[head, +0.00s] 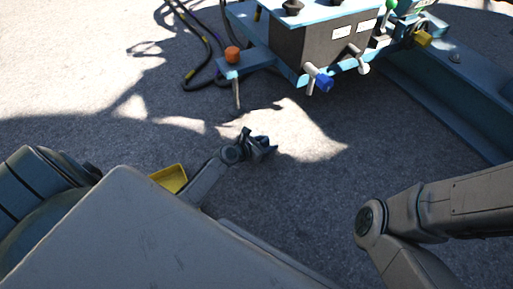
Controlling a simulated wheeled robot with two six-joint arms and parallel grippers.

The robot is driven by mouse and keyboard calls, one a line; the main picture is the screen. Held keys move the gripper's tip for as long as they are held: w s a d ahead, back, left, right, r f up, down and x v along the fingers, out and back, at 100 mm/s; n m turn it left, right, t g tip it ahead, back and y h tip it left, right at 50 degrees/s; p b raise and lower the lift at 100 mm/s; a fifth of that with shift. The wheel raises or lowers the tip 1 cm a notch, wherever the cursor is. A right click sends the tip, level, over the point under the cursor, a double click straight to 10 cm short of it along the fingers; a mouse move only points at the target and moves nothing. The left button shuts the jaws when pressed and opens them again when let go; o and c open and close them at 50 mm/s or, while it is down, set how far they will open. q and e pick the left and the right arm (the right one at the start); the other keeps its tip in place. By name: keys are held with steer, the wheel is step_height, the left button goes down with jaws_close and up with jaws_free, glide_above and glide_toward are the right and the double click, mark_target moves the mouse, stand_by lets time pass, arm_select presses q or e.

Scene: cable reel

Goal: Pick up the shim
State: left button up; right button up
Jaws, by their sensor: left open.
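I cannot make out the shim for certain in the head view. A yellow open-topped piece (170,178), partly hidden by my own body and left arm, shows at the left; I cannot tell what it is. My left gripper (262,146) is open above the grey ground, near the middle of the picture. Nothing shows clearly between its fingers. My right arm comes in from the lower right, but its gripper is out of view.
A blue frame with a dark box (318,42) stands at the top, with a blue knob (324,83) and an orange knob (232,54). A blue beam (445,97) runs along the right. Dark cables (207,45) lie at upper left. The middle ground is clear.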

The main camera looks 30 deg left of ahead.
arm_select(q)
steer(key=shift+w+d+f, duration=0.1)
steer(key=shift+w+f, duration=0.05)
steer(key=shift+w, duration=0.15)
steer(key=shift+c, duration=0.2)
jaws_close()
stand_by(1.0)
